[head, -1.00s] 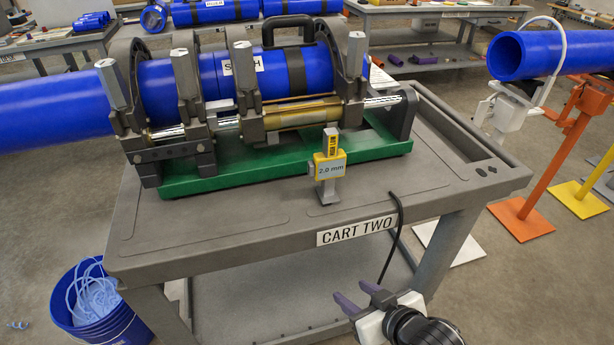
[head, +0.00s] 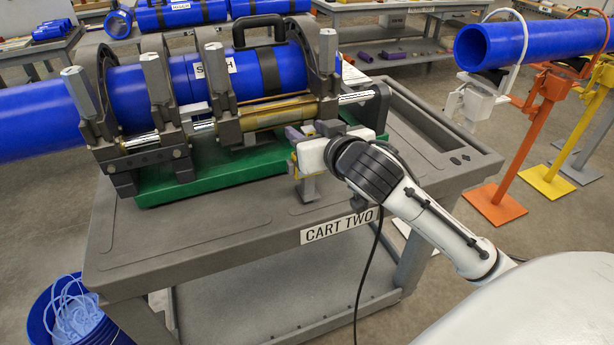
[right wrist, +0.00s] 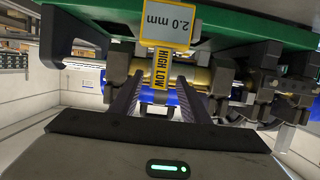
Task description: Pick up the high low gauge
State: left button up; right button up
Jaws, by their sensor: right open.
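The high low gauge is mostly hidden behind my right gripper in the head view; its grey foot (head: 307,188) shows on the cart top. In the right wrist view the gauge (right wrist: 160,68) shows its yellow "HIGH LOW" part and a "2.0 mm" display, upside down. My right gripper (head: 308,133) is at the gauge, in front of the fusion machine. Its two ridged fingers (right wrist: 160,97) are open, one on each side of the yellow part, with gaps visible. My left gripper is not in view.
The fusion machine's green base (head: 160,185) and clamps (head: 165,100) with blue pipe stand just behind the gauge. The grey cart top (head: 210,225) is clear at the front left. A blue bucket (head: 75,315) stands at lower left.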

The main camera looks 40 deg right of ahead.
jog(key=x, duration=0.4)
jog(key=shift+w+d+f, duration=0.2)
jog(key=shift+w+d, duration=0.05)
grip_shut()
